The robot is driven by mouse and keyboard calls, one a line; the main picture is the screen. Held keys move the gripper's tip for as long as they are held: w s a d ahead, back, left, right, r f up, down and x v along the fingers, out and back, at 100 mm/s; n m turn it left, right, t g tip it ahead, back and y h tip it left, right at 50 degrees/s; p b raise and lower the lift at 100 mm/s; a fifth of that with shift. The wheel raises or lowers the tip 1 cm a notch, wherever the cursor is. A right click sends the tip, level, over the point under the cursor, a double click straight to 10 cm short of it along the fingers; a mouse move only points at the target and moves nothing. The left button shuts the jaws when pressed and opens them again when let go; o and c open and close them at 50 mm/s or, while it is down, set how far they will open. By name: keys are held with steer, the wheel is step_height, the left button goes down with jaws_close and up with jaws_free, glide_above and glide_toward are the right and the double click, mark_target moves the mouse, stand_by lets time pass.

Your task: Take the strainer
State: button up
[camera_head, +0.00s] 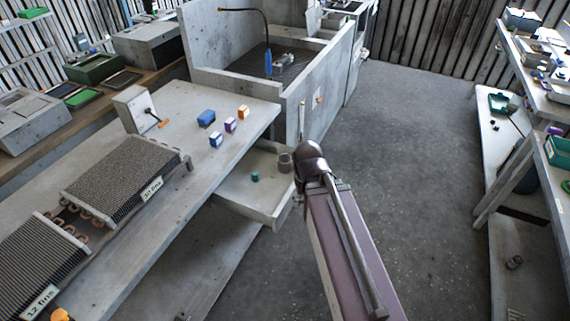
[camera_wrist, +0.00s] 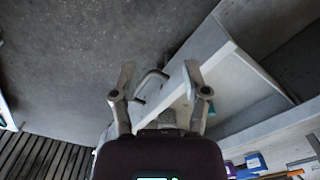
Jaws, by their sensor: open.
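A small grey cylindrical piece, which looks like the strainer (camera_head: 285,162), is in the open drawer (camera_head: 238,198) under the workbench, near the drawer's right side. In the wrist view, a grey ribbed part (camera_wrist: 160,117) shows low between the finger bases, partly hidden by my gripper body; I cannot tell for sure that it is the strainer. My gripper (camera_wrist: 160,72) is open with nothing clasped between its fingertips, over the drawer's edge. In the head view my arm hides most of the gripper. A small teal piece (camera_head: 255,177) is also in the drawer, left of the grey cylinder.
The workbench (camera_head: 225,112) above the drawer holds blue, purple and orange boxes and two finned coils (camera_head: 122,178). A concrete-walled basin (camera_head: 325,95) stands behind the drawer. A bent bar (camera_wrist: 150,78) shows near the fingertips.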

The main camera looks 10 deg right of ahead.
steer(key=o, duration=0.3)
steer(key=shift+w, duration=0.2)
steer(key=shift+o, duration=0.5)
steer(key=shift+w, duration=0.35)
steer(key=r+n+p, duration=0.2)
glide_above(285, 160)
steer(key=shift+f, duration=0.1)
step_height(285, 160, down, 8)
steer(key=b, duration=0.8)
steer(key=shift+f+b, duration=0.25)
steer(key=shift+b, duration=0.1)
steer(key=shift+f, duration=0.1)
